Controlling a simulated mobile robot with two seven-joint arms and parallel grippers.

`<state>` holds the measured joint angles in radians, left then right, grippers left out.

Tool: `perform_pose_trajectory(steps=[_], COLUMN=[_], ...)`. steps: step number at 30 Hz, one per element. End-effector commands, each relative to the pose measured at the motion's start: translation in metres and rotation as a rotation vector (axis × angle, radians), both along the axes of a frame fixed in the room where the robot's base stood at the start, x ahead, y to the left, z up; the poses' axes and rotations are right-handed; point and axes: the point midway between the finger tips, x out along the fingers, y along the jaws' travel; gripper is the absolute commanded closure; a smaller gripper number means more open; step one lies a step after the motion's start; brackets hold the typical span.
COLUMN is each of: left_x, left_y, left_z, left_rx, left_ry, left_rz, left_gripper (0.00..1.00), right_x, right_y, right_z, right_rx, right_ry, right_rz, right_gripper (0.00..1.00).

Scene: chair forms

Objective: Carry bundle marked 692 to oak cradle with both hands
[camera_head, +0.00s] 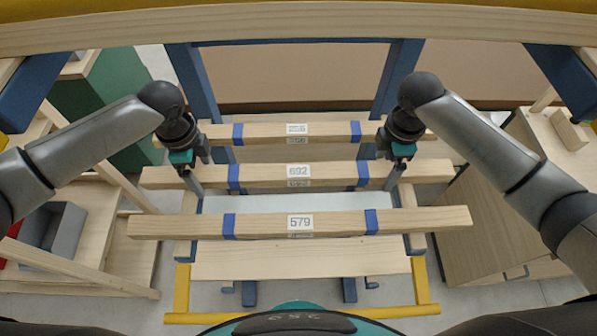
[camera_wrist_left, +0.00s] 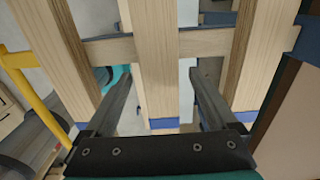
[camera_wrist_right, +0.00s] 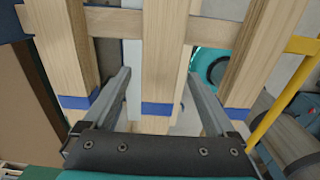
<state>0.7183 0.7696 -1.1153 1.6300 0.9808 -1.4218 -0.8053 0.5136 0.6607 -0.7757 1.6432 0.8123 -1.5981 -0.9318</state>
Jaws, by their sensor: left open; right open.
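The bundle marked 692 (camera_head: 270,176) is the middle of three pale timber bundles lying across a rack, with two blue bands and a white label. My left gripper (camera_head: 194,182) is open at its left part, outside the left band; in the left wrist view the fingers stand either side of a timber (camera_wrist_left: 152,75). My right gripper (camera_head: 393,176) is open at its right part, outside the right band; in the right wrist view its fingers also flank a timber (camera_wrist_right: 160,70). Neither is shut on it. I cannot tell which structure is the oak cradle.
Bundle 579 (camera_head: 340,223) lies nearer, and another bundle (camera_head: 265,131), its label hard to read, lies farther back. A yellow frame (camera_head: 180,290) is low in front. A grey bin (camera_head: 55,232) stands left, a wooden cabinet (camera_head: 480,235) right. A beam (camera_head: 300,30) crosses the top.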

Motion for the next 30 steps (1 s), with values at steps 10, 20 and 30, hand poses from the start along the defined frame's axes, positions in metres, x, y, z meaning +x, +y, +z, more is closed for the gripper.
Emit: perform_pose_trajectory(steps=[10, 20, 30], left_x=[-0.0001, 0.0000, 0.0000], left_y=[0.0002, 0.0001, 0.0002], left_z=[-0.0076, -0.0072, -0.0070], left_rx=[0.000, 0.000, 0.000], left_ry=[0.000, 0.000, -0.001], left_rz=[-0.001, -0.001, 0.000], left_gripper=[0.09, 0.31, 0.70], right_x=[0.0001, 0.0000, 0.0001], right_y=[0.0003, 0.0002, 0.0000], right_z=[-0.0121, -0.0116, -0.0114], right_rx=[0.001, 0.001, 0.000], right_ry=[-0.001, 0.000, -0.001], right_rz=[0.001, 0.000, 0.000], right_gripper=[0.09, 0.31, 0.70])
